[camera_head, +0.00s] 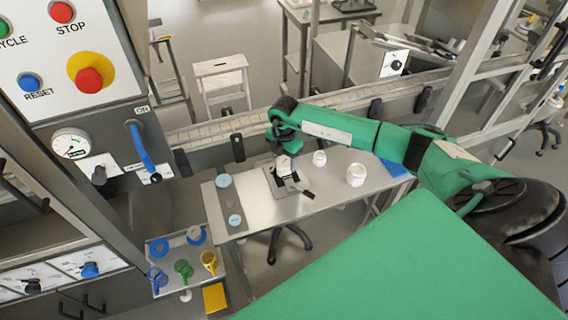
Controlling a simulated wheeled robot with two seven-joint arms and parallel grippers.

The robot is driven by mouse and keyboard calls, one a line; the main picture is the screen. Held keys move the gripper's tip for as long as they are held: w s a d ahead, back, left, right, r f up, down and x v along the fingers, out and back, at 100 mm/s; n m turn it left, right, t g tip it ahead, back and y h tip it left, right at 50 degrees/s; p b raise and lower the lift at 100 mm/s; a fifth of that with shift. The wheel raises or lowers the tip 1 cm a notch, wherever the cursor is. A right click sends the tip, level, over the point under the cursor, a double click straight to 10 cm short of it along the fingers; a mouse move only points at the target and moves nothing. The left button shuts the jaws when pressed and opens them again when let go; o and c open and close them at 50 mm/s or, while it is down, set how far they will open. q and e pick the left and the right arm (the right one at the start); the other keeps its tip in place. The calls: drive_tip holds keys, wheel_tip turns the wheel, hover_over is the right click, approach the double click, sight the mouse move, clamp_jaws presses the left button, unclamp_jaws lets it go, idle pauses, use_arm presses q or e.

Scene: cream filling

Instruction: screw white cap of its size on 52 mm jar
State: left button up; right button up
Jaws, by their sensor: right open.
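A small whitish jar (284,167) stands in a dark holder (274,184) on the grey table. Whether a cap sits on it is too small to tell. Two more white round containers stand to its right, a small one (320,158) and a larger one (356,175). Jar sizes cannot be read. Two pale blue-white discs, one at the back (223,180) and one nearer (235,220), lie on a dark strip at the table's left. My right gripper (283,151) is open just above the jar in the holder, its fingertips partly hidden. My left gripper is out of view.
A conveyor (345,97) runs behind the table. A blue item (393,168) lies at the table's right end. A control panel (75,60) rises at left. The table's front middle is clear.

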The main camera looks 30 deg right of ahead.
drive_tip(key=n+b, duration=0.1)
drive_tip(key=n, duration=0.1)
drive_tip(key=shift+f+n, duration=0.1)
drive_tip(key=shift+n, duration=0.6)
drive_tip(key=shift+c, duration=0.2)
drive_tip(key=c, duration=0.9)
drive_tip(key=o, duration=0.4)
drive_tip(key=shift+c, duration=1.4)
drive_tip(key=m, duration=0.2)
drive_tip(key=m+p, duration=0.1)
drive_tip(key=shift+r+m, duration=0.2)
drive_tip(key=shift+m, duration=0.2)
drive_tip(key=shift+f+m+p, duration=0.15)
drive_tip(key=shift+m+p, duration=0.25)
drive_tip(key=shift+m, duration=0.6)
